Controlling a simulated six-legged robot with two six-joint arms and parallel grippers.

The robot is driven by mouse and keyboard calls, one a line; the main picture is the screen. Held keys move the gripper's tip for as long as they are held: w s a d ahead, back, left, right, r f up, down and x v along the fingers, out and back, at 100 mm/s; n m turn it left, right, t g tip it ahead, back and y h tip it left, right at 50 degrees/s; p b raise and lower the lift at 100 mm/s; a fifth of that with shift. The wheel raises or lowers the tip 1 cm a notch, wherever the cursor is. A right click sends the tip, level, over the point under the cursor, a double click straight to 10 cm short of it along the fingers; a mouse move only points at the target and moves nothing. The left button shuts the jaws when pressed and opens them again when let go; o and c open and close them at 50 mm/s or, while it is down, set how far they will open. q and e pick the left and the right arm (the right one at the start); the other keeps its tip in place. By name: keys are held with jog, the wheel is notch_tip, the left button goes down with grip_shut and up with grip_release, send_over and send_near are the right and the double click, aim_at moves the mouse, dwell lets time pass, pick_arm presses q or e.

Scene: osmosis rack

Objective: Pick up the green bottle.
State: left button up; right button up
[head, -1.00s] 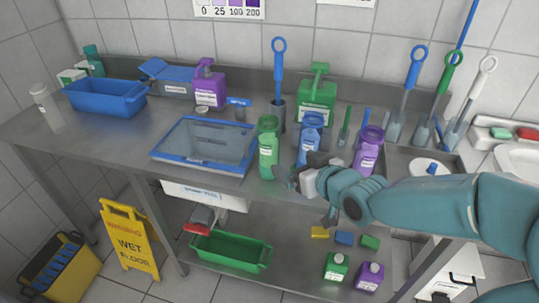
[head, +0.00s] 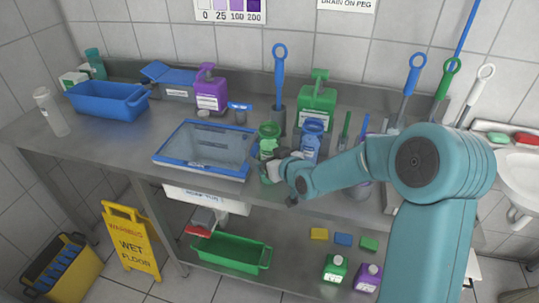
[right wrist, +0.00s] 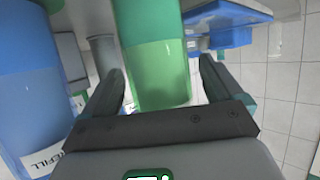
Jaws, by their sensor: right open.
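The green bottle (head: 269,132) stands on the steel bench between the tray and the blue bottle (head: 312,138). My right gripper (head: 264,167) is at its front, low down, and hides its lower part. In the right wrist view the green bottle (right wrist: 155,50) stands between the two open fingers of my right gripper (right wrist: 162,70), with a gap visible on each side. The blue bottle (right wrist: 30,80) is close beside the finger at left in that view. My left gripper is not in view.
A blue-rimmed tray (head: 160,159) lies just left of the green bottle. A green jug (head: 318,105) and a blue-handled brush (head: 279,70) stand behind it. A purple jug (head: 211,92) and blue tub (head: 107,100) are farther left. My right arm hides much of the bench's right side.

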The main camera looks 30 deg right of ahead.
jog(key=c, duration=1.1)
